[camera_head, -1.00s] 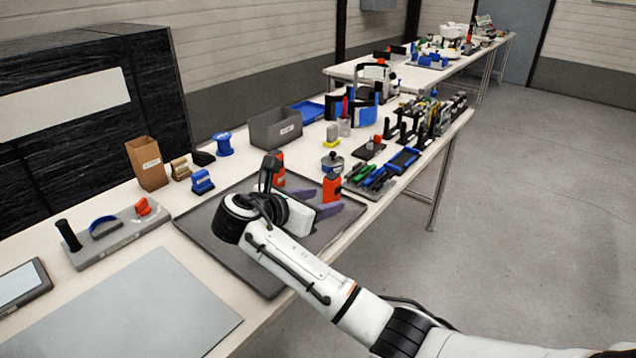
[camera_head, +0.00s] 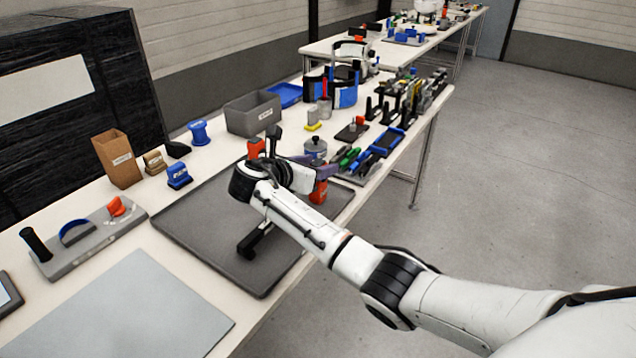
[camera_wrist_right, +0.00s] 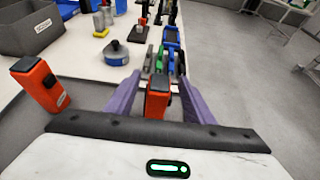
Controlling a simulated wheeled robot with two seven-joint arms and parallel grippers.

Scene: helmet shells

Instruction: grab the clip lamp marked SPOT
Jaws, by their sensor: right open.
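Two orange-red upright blocks stand on the dark grey tray (camera_head: 190,225); I take them for clip lamps, but cannot read which says SPOT. The right block (camera_head: 318,193) shows between my fingers in the wrist view (camera_wrist_right: 158,97), apart from both. The left block (camera_head: 256,148) is outside the fingers, to the left in the wrist view (camera_wrist_right: 42,84), with a pale label. My right gripper (camera_wrist_right: 160,78) has purple fingers and is open and empty. In the head view it (camera_head: 322,168) is partly hidden by its wrist.
Behind the tray are a round lidded tin (camera_head: 315,150), a grey bin (camera_head: 253,112) and a yellow block (camera_head: 312,126). Tools with green and blue handles (camera_head: 350,158) and a blue tray (camera_head: 388,142) lie to the right. The tray's left part is clear.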

